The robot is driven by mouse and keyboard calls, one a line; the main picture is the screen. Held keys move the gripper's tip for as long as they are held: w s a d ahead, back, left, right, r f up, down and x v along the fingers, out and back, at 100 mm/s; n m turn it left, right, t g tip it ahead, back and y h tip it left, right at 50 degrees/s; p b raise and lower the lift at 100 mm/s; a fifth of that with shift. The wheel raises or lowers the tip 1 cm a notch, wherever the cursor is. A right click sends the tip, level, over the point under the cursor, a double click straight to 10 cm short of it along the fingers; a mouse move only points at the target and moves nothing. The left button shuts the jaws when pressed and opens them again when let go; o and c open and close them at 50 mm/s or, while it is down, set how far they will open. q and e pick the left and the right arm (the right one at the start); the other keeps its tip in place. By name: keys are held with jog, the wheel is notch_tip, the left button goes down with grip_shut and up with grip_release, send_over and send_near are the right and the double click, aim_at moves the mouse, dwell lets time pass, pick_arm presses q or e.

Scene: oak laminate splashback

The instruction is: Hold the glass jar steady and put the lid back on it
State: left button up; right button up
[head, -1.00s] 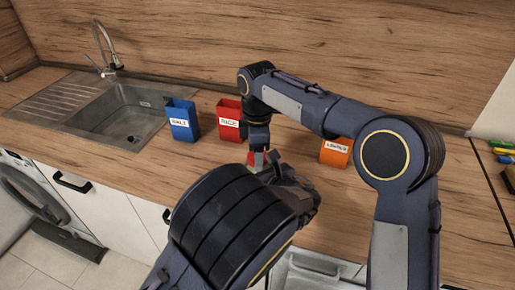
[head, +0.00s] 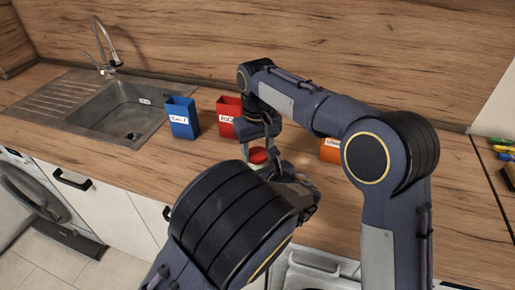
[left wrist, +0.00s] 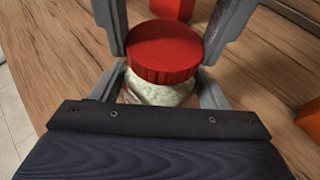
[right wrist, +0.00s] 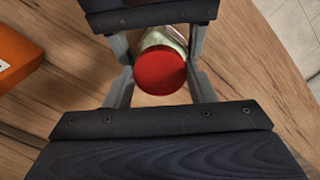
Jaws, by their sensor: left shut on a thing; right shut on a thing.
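The glass jar (left wrist: 160,90) has pale contents and stands in the left wrist view between the fingers of my left gripper (left wrist: 162,88), which is shut on it. The red round lid (left wrist: 165,50) is over the jar's mouth, between the fingers of my right gripper (right wrist: 159,72), which is shut on it. The lid also shows in the right wrist view (right wrist: 160,72) and the head view (head: 258,155), where my right gripper (head: 259,148) comes down from above. The lid looks close on the jar; whether it is seated is unclear. My left arm hides most of the jar in the head view.
A blue salt box (head: 181,118) and a red rice box (head: 228,112) stand behind, left of my right arm. An orange box (head: 330,150) is partly hidden by that arm. The sink (head: 115,115) is at left; colored items (head: 502,148) lie at far right.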

jog(key=shift+m, duration=0.4)
jog(key=o, duration=1.1)
jog(key=shift+r, duration=2.3)
jog(key=shift+r, duration=0.1)
jog(key=shift+c, duration=0.5)
jog(key=shift+w+r+n, duration=0.1)
jog(key=shift+r+n, duration=0.2)
jog(key=shift+n, duration=0.3)
notch_tip(320, 180, up, 3)
jog(key=n, duration=0.4)
jog(key=shift+f+n, duration=0.15)
jog(key=shift+n, duration=0.15)
